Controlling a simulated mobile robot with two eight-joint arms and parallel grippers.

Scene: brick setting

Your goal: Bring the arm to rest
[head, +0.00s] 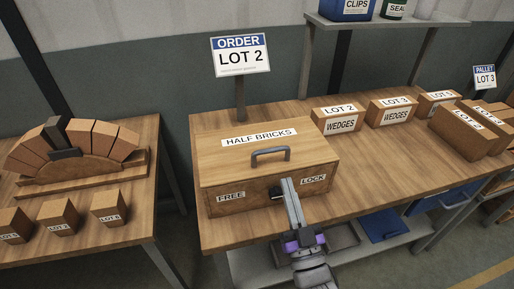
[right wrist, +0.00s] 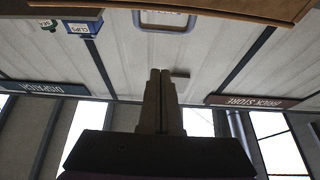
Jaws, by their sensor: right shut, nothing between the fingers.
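My right gripper (head: 287,182) reaches up from the bottom of the head view, in front of the wooden box. Its two straight grey fingers are together with nothing between them. The closed fingers also show in the right wrist view (right wrist: 160,74). The wooden box (head: 215,172) has its lid down, a grey handle (head: 270,154) on top and a HALF BRICKS label. A small dark latch (head: 277,196) on its front sits between the FREE and LOCK labels, nearer LOCK. The fingers are beside it and partly cover that area; I cannot tell whether they touch. My left gripper is out of view.
The workbench (head: 380,184) holds WEDGES boxes (head: 338,120) at the back right. The ORDER LOT 2 sign (head: 240,56) stands behind the wooden box. A left table (head: 142,190) carries a brick arch (head: 75,150) and small lot blocks. A shelf (head: 390,22) hangs above.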

